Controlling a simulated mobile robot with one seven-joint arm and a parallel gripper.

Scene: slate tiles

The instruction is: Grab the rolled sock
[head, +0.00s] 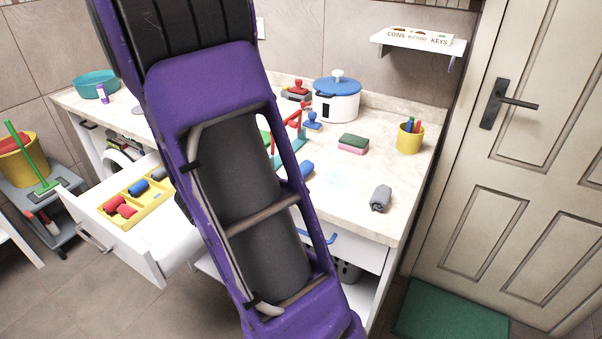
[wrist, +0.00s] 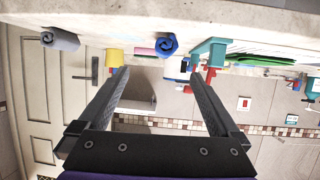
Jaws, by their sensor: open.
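A grey rolled sock (head: 381,198) lies on the countertop near its front right. It also shows in the wrist view (wrist: 60,39) at upper left. A blue rolled sock (head: 306,168) lies on the countertop just right of my arm, partly hidden by it. It shows in the wrist view (wrist: 167,45) at top middle, end-on. My gripper (wrist: 157,76) is open and empty, its fingers wide apart. The blue sock appears beyond the fingertips, between their lines, apart from them. My arm hides the gripper in the head view.
An open drawer holds a yellow divided tray (head: 155,214) with red, blue and grey rolls. On the countertop (head: 345,225) are a white pot (head: 336,100), sponges (head: 353,143) and a yellow cup (head: 410,139). A teal and red object (head: 290,146) stands close behind the blue sock.

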